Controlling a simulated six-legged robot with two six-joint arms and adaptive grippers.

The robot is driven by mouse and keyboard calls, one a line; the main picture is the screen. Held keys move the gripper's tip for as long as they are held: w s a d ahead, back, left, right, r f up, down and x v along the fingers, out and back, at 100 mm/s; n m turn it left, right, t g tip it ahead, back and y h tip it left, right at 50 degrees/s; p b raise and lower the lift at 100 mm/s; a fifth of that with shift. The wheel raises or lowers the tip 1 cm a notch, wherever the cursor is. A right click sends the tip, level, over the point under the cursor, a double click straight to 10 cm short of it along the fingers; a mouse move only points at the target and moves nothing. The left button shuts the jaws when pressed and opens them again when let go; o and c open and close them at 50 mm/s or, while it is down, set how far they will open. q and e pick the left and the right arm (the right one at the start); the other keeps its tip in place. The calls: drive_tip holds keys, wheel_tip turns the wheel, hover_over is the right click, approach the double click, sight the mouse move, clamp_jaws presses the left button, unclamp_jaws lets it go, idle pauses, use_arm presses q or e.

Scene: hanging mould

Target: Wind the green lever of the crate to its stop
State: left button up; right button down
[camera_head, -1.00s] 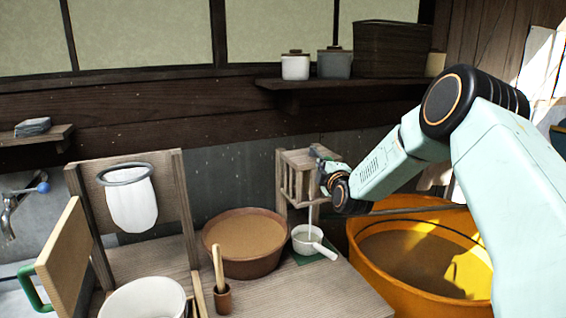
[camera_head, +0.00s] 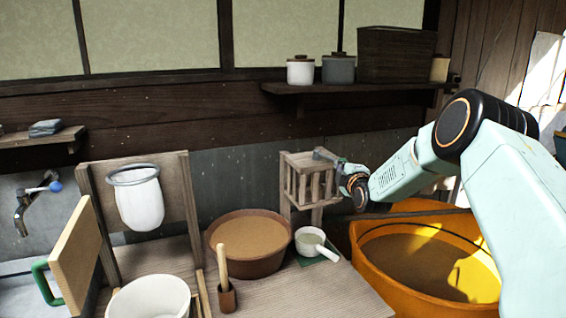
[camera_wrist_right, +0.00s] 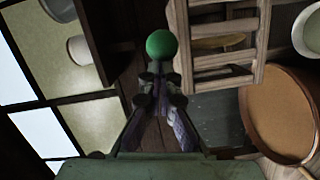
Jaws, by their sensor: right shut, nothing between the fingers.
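The wooden slatted crate (camera_head: 308,182) stands on posts at the back right of the bench. It also shows at the upper right of the wrist view (camera_wrist_right: 215,75). The lever's round green knob (camera_wrist_right: 161,44) shows in the wrist view just beyond the fingertips of my right gripper (camera_wrist_right: 160,82). The fingers are shut with nothing between them; I cannot tell whether their tips touch the knob. In the head view my right gripper (camera_head: 342,166) is at the crate's right side, and the knob cannot be made out there. My left gripper is not in view.
An orange tub (camera_head: 375,285) is below my right arm. A shelf (camera_head: 345,88) with jars is above.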

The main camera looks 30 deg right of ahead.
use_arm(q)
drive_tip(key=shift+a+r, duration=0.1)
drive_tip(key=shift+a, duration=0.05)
use_arm(e)
drive_tip(key=shift+s+d+r, duration=0.15)
drive_tip(key=shift+s+d, duration=0.05)
drive_tip(key=shift+d, duration=0.1)
drive_tip(key=shift+d, duration=0.2)
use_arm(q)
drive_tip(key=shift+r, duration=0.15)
use_arm(e)
drive_tip(key=shift+a, duration=0.25)
